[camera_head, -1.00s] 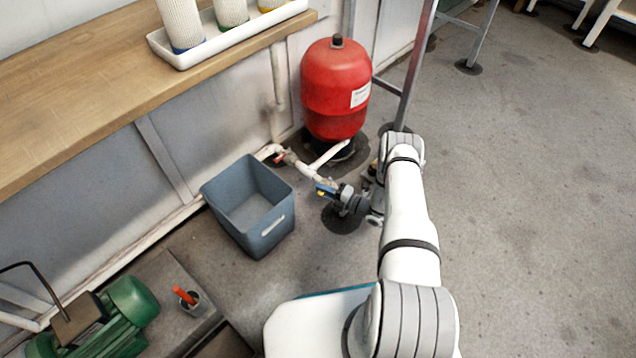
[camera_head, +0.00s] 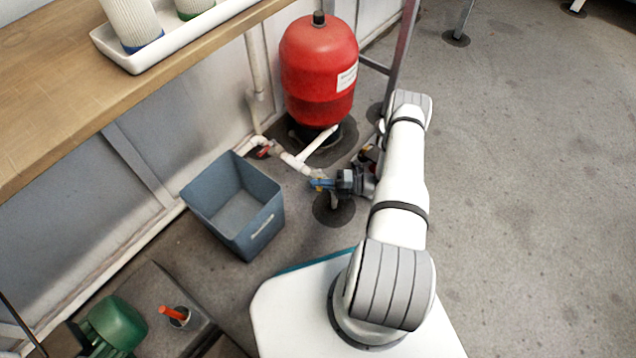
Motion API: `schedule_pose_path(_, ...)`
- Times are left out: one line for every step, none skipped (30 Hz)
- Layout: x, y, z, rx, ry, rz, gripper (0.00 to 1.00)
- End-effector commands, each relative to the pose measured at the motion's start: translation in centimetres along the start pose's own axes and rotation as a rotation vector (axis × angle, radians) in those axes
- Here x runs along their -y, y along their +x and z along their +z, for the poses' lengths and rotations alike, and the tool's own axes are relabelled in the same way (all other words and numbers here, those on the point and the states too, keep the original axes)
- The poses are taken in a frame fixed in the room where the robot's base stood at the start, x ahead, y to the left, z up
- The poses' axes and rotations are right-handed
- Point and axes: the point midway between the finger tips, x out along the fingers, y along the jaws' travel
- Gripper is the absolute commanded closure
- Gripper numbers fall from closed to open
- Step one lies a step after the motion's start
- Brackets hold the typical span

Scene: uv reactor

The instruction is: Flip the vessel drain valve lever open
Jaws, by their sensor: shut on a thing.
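My gripper (camera_head: 330,184) reaches in from the right, low by the floor, at the open end of the white pipe (camera_head: 296,162) in front of the red vessel (camera_head: 319,70). The jaws are shut on a small blue piece (camera_head: 320,184), which looks like the drain valve lever. The valve body is mostly hidden by the gripper, and the lever's exact angle is too small to tell. A separate red lever (camera_head: 265,151) sits farther left on the same pipe run, apart from the gripper.
A blue-grey bin (camera_head: 265,225) stands left of the gripper. A wooden bench (camera_head: 60,110) with a white tray (camera_head: 125,58) runs along the wall. A green motor (camera_head: 115,325) and a red-handled item (camera_head: 172,313) are at lower left.

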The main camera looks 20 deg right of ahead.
Motion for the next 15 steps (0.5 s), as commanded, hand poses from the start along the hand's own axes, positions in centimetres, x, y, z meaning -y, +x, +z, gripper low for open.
schedule_pose_path(0.07, -0.15, 0.09, 0.005, 0.001, -0.002, 1.00)
schedule_pose_path(0.07, -0.12, 0.10, 0.004, 0.001, -0.003, 1.00)
schedule_pose_path(0.07, -0.08, 0.12, 0.004, 0.000, -0.003, 1.00)
schedule_pose_path(0.07, -0.05, 0.13, 0.003, 0.000, -0.003, 1.00)
schedule_pose_path(0.07, -0.03, 0.14, 0.003, 0.000, -0.003, 1.00)
schedule_pose_path(0.07, 0.01, 0.15, 0.003, 0.000, -0.003, 1.00)
schedule_pose_path(0.07, 0.03, 0.17, 0.002, 0.000, -0.003, 1.00)
schedule_pose_path(0.08, 0.06, 0.18, 0.002, -0.001, -0.004, 0.89)
schedule_pose_path(0.07, 0.11, 0.18, 0.001, -0.001, -0.004, 0.85)
schedule_pose_path(0.07, 0.14, 0.17, 0.000, -0.001, -0.004, 0.83)
schedule_pose_path(0.07, 0.17, 0.16, -0.001, -0.001, -0.003, 0.80)
schedule_pose_path(0.06, 0.21, 0.15, -0.002, -0.001, -0.003, 0.77)
schedule_pose_path(0.06, 0.24, 0.14, -0.002, -0.001, -0.003, 0.75)
schedule_pose_path(0.05, 0.26, 0.14, -0.003, -0.001, -0.003, 0.72)
schedule_pose_path(0.05, 0.28, 0.13, -0.003, -0.001, -0.003, 0.69)
